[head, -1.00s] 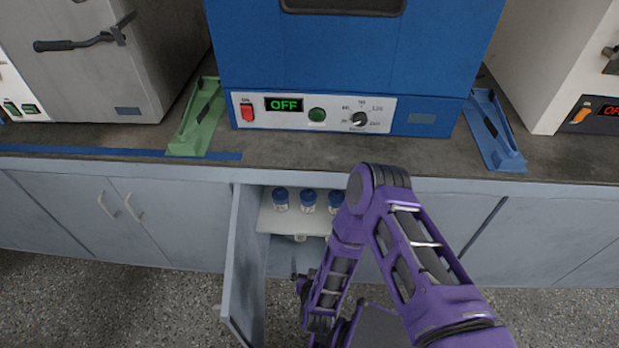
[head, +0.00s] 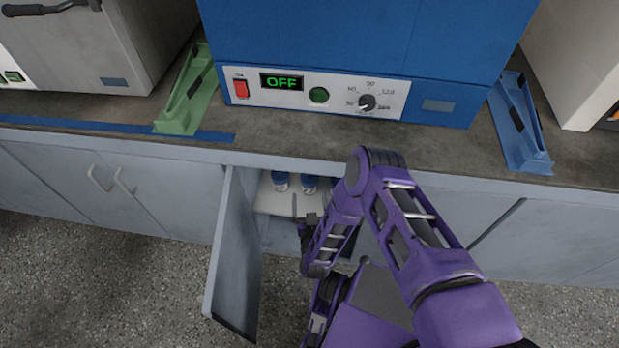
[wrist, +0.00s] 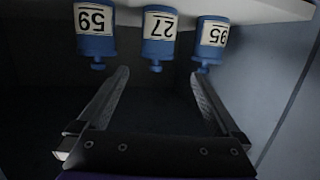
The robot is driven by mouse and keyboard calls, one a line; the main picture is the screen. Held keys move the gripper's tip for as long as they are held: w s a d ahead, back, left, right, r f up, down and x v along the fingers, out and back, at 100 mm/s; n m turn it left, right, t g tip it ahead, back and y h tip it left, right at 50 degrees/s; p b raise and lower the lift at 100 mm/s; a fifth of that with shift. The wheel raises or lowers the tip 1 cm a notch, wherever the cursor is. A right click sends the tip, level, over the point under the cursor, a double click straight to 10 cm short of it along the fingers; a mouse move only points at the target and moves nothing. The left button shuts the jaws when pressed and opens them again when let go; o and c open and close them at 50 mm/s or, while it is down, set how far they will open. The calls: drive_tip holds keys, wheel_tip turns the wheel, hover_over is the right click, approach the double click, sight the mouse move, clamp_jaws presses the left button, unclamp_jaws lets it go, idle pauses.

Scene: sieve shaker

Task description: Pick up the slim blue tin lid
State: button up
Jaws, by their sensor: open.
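I cannot single out a separate slim blue tin lid. Blue-topped containers stand on a white shelf (head: 272,203) in the open cabinet; two tops (head: 281,181) (head: 309,184) show in the head view, and my arm covers part of the shelf. The wrist view is upside down and shows three blue containers labelled 59 (wrist: 95,46), 27 (wrist: 158,50) and 95 (wrist: 209,54), each with a small knob. My gripper (wrist: 160,76) is open and empty. Its fingers point toward the row, with container 27 between their lines. I cannot tell how far off it is.
The cabinet door (head: 236,255) stands open at the left of my arm. The worktop (head: 300,135) overhangs the opening and carries a blue oven (head: 330,45) reading OFF, a green bracket (head: 188,95) and a blue bracket (head: 520,125). A cabinet wall (wrist: 275,80) is close at right in the wrist view.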

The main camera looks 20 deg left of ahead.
sight(310, 178)
drive_tip(key=x, duration=0.4)
drive_tip(key=b+x, duration=0.1)
drive_tip(key=x, duration=0.3)
drive_tip(key=shift+w, duration=0.45)
drive_tip(key=shift+d, duration=0.1)
drive_tip(key=c, duration=1.2)
